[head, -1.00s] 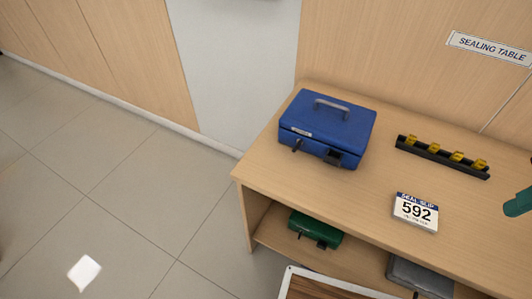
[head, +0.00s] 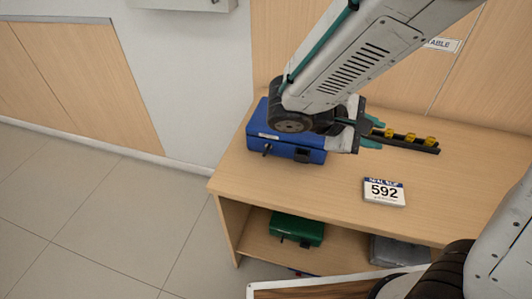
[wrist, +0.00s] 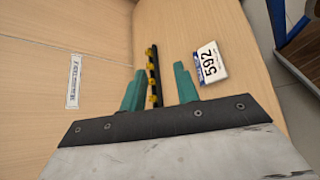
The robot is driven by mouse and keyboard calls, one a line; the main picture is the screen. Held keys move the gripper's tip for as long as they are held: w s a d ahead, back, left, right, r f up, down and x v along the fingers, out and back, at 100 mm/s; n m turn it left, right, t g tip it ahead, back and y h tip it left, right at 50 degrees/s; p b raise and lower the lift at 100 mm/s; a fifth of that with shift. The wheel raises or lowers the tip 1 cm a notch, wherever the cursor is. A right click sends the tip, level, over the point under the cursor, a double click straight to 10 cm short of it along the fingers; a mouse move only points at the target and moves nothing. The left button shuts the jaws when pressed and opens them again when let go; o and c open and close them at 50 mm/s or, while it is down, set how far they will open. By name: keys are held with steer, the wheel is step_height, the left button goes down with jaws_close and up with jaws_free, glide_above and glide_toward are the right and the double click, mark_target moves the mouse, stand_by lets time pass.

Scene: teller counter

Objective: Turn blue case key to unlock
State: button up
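The blue case (head: 292,150) sits closed on the wooden table near its left end. A small dark key (head: 267,149) sticks out of its front face, left of a black latch (head: 302,155). My arm passes over the case and hides much of its lid. My gripper (head: 375,133) is to the right of the case, above the table. In the wrist view the two teal fingers of my gripper (wrist: 158,85) stand apart with nothing between them at their level. The case does not show in the wrist view.
A black rack (head: 410,143) with several yellow pieces lies right of the case; it also shows in the wrist view (wrist: 152,68). A white card marked 592 (head: 384,191) lies in front. A green case (head: 297,229) and a grey case (head: 397,249) are on the lower shelf.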

steer(key=w+a+f+n+t+h, duration=0.1)
steer(key=w+a+f+n+t, duration=0.6)
steer(key=a, duration=0.3)
steer(key=n+t+y, duration=0.7)
steer(key=n+t, duration=0.2)
steer(key=n, duration=0.1)
glide_toward(267, 152)
steer(key=shift+r+x, duration=0.2)
steer(key=shift+x, duration=0.75)
steer(key=shift+w+f, duration=0.1)
steer(key=shift+w, duration=0.1)
steer(key=x, duration=0.7)
steer(key=shift+w+f, duration=0.1)
